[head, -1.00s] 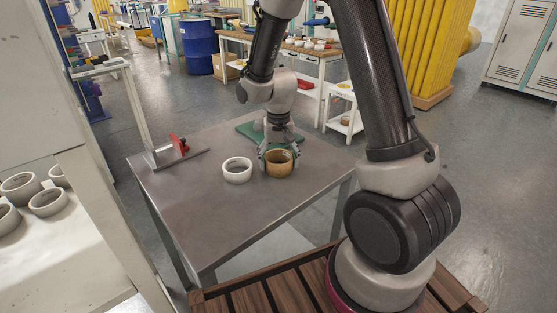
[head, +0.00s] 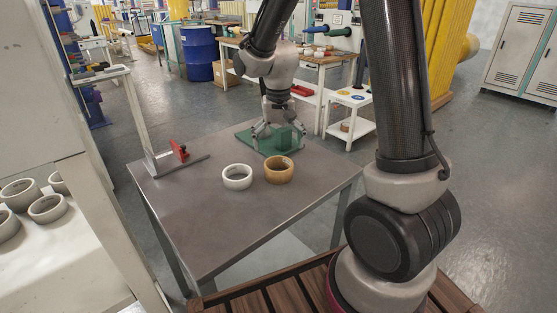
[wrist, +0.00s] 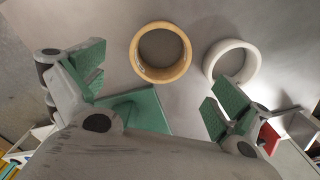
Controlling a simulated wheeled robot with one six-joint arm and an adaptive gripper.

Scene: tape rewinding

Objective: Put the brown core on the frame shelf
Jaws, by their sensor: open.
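The brown core (head: 279,179), a tan open ring, lies flat on the grey metal table beside a white ring (head: 237,183). In the wrist view the brown core (wrist: 137,55) is ahead of the fingers, left of the white ring (wrist: 210,62). My gripper (head: 280,132) is open and empty, with green pads. It is beyond the brown core, over the green mat by the table's far edge, and touches neither ring. A left shelf (head: 85,235) holds several whitish rings; whether it is the frame shelf I cannot tell.
The grey table (head: 215,225) has free room in front of the rings. A stand with a red part (head: 179,150) is at its back left. The green mat (head: 245,139) is at the back. A white trolley (head: 352,97) stands behind on the right.

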